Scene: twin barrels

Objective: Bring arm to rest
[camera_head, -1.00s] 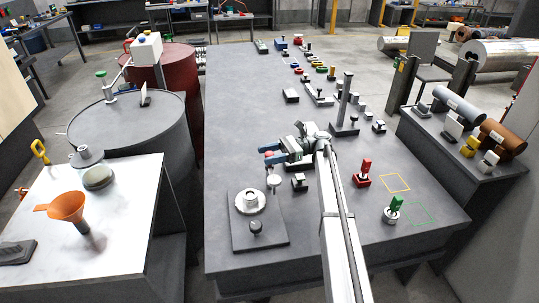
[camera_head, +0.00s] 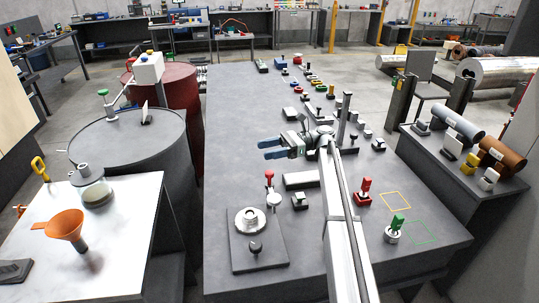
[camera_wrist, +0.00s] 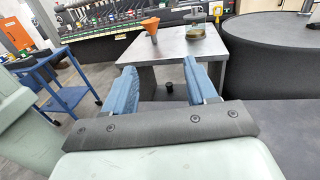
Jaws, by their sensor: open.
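My gripper (camera_head: 266,150) is open and empty above the grey workbench (camera_head: 235,120), its blue fingers pointing left in the head view.
A ring-shaped fitting (camera_head: 250,219) on a dark plate is at the bench's front left. A red-handled block (camera_head: 364,190) and a green-handled piece (camera_head: 395,228) stand at right. A tall post (camera_head: 344,118) rises behind my arm. A grey barrel (camera_head: 130,150) stands left of the bench.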

